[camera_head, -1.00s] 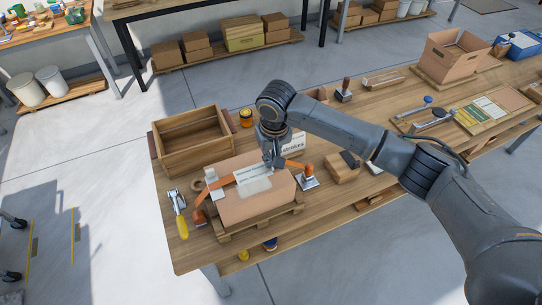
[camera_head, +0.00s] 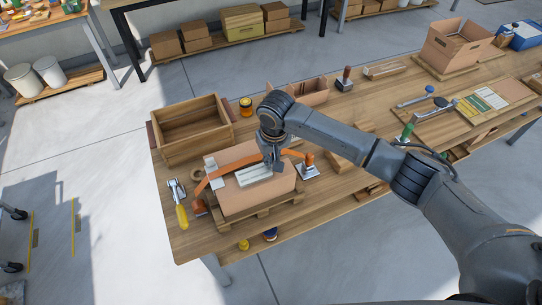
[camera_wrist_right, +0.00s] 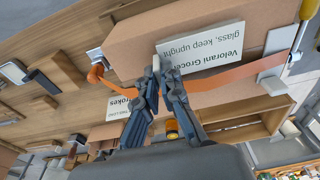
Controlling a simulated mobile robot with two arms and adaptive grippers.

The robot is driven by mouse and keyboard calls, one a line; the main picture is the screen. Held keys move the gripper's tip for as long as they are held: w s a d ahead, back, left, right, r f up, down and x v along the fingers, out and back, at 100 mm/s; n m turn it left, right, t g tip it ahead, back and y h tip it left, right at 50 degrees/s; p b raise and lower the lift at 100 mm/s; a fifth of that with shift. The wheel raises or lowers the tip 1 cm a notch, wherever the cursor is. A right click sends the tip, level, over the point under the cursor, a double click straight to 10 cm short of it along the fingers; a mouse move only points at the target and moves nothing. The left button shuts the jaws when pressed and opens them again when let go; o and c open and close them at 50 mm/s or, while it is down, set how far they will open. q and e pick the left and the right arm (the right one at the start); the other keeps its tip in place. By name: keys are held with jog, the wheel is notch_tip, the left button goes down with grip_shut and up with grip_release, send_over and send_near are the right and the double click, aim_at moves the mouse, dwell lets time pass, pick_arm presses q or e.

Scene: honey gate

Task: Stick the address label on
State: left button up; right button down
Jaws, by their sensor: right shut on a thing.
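The address label (camera_head: 254,174), a white card with dark print, lies low over the top of a cardboard box (camera_head: 238,201). In the right wrist view the label (camera_wrist_right: 215,52) reads "Velorani Grocer..." and "glass, keep upright", upside down. My right gripper (camera_head: 274,167) is at the label's right end in the head view. In the wrist view my right gripper (camera_wrist_right: 163,72) is shut on the label's edge. I cannot tell whether the label's whole underside touches the box. An orange strap (camera_wrist_right: 232,76) crosses the box beside the label. My left gripper is not in view.
The box sits on a small wooden pallet (camera_head: 262,223). An open wooden crate (camera_head: 192,152) stands behind it. Boxes and tools occupy the bench further right.

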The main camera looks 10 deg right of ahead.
jog(key=shift+f, duration=0.6)
dwell(0.9)
jog(key=c, duration=1.4)
grip_release()
jog(key=shift+c, duration=0.2)
notch_tip(320, 180, up, 12)
jog(key=s, duration=0.1)
jog(key=shift+s+d, duration=0.2)
jog(key=shift+d, duration=0.05)
